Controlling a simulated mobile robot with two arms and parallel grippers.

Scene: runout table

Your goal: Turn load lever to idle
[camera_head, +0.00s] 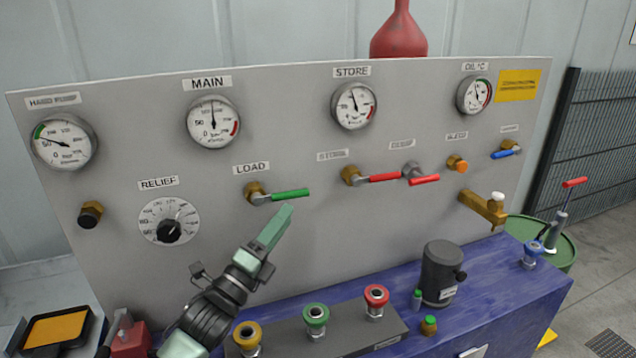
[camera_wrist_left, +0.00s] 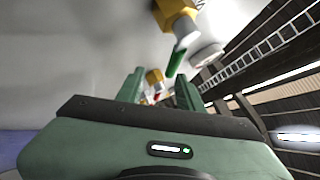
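The load lever (camera_head: 290,194) has a green handle on a brass valve (camera_head: 255,192) under the LOAD label. The handle points right and is close to level. My left gripper (camera_head: 283,215) is just below the handle, with its fingers pointing up toward it. In the left wrist view the two fingers (camera_wrist_left: 159,88) stand apart with nothing between them. The green handle (camera_wrist_left: 175,61) shows ahead of the fingertips there, hanging from its brass valve (camera_wrist_left: 177,14). It looks apart from the fingers. My right gripper is in neither view.
Red-handled levers (camera_head: 384,178) sit to the right of the load lever. The RELIEF dial (camera_head: 168,222) is to the left. Yellow, green and red knobs (camera_head: 316,315) and a dark cylinder (camera_head: 440,270) stand on the blue bench below.

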